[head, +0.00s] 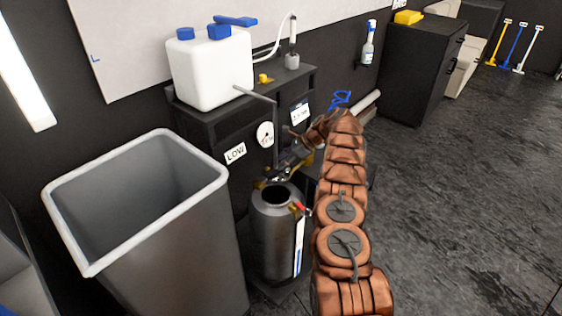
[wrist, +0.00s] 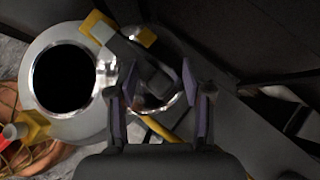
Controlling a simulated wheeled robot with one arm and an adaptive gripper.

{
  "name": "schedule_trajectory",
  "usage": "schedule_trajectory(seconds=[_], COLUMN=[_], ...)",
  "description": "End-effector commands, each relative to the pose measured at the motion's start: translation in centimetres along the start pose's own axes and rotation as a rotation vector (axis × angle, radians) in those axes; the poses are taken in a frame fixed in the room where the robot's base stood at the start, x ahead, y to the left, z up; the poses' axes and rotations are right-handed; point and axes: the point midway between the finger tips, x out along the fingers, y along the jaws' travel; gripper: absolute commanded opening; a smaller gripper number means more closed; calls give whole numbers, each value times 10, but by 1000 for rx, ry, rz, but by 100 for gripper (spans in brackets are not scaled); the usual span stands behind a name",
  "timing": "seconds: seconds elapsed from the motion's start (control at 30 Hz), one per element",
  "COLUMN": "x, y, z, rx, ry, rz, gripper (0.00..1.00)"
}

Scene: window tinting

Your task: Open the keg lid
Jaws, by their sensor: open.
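The keg (head: 273,240) is a dark grey metal cylinder standing upright on the floor in the head view. Its round top opening shows dark and uncovered, and the keg's pale top rim (wrist: 40,112) is at the left of the wrist view. What looks like the lid (wrist: 176,104), a shiny round rim with a dark block on it, is beside the opening, between and beyond my fingers. My gripper (wrist: 158,100) is open, its fingers on either side of that dark block; contact cannot be told. In the head view my gripper (head: 290,163) is just behind the keg's top.
A large grey bin (head: 165,250) stands left of the keg. A dark cabinet (head: 215,125) behind carries a white tank (head: 210,72) with blue caps and a gauge (head: 265,134). A red-tipped fitting (head: 299,206) is on the keg's right side. Open floor (head: 450,200) lies right.

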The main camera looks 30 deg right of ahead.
Motion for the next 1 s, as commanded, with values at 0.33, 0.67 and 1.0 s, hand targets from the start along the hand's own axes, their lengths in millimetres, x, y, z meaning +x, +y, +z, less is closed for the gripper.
schedule_trajectory(seconds=[0.33, 0.67, 1.0], x=[-38, -94, -114], y=[-1, 0, 0], z=[1, -1, 1], rx=[-3, 0, -3], ry=[1, 1, 0], rz=[-4, -2, 0], gripper=[50, 50, 50])
